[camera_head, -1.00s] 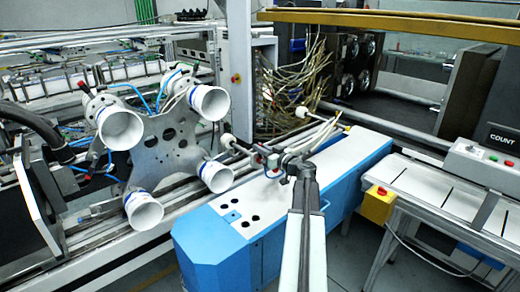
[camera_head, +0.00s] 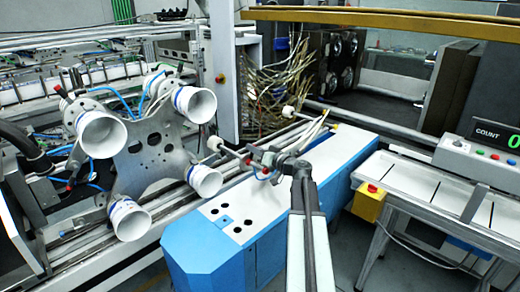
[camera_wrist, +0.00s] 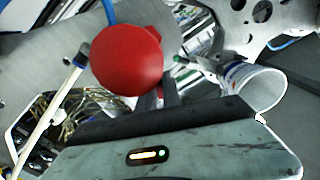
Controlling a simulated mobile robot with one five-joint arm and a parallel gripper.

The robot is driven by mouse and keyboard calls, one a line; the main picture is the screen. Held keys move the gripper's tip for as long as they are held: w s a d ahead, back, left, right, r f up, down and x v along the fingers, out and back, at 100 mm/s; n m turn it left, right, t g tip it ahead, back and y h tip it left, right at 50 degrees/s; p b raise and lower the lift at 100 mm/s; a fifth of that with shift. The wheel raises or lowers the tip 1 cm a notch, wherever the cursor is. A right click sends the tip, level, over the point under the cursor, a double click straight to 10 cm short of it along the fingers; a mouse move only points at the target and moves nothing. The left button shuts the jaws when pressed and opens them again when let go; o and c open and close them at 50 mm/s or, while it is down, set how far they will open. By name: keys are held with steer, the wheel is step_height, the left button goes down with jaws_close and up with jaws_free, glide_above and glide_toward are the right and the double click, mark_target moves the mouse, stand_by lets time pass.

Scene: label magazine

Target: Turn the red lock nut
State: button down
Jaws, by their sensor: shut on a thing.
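The red lock nut (camera_wrist: 127,60) shows as a large, smooth, round red shape in the wrist view, close in front of my gripper. In the head view it is only a small red spot (camera_head: 248,159) at the end of my arm, beside a thin rod with a white knob (camera_head: 215,143). My gripper (camera_head: 257,156) is at the nut, above the white top of the blue housing. It is shut on the nut. In the wrist view a dark finger (camera_wrist: 170,92) shows behind the nut; the rest of the grip is hidden.
A grey plate (camera_head: 150,160) with several white cups stands left of my gripper. The blue housing (camera_head: 207,258) lies below my arm. A yellow box (camera_head: 368,205) and a conveyor (camera_head: 425,192) are at the right. Bundled hoses (camera_head: 275,90) hang behind.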

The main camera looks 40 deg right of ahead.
steer(key=shift+d, duration=0.2)
steer(key=c, duration=1.5)
jaws_free()
steer(key=shift+s, duration=0.15)
steer(key=shift+a, duration=0.2)
steer(key=s, duration=0.5)
steer(key=s+d, duration=0.1)
steer(key=s, duration=0.1)
steer(key=shift+s+d, duration=0.1)
steer(key=shift+s, duration=0.2)
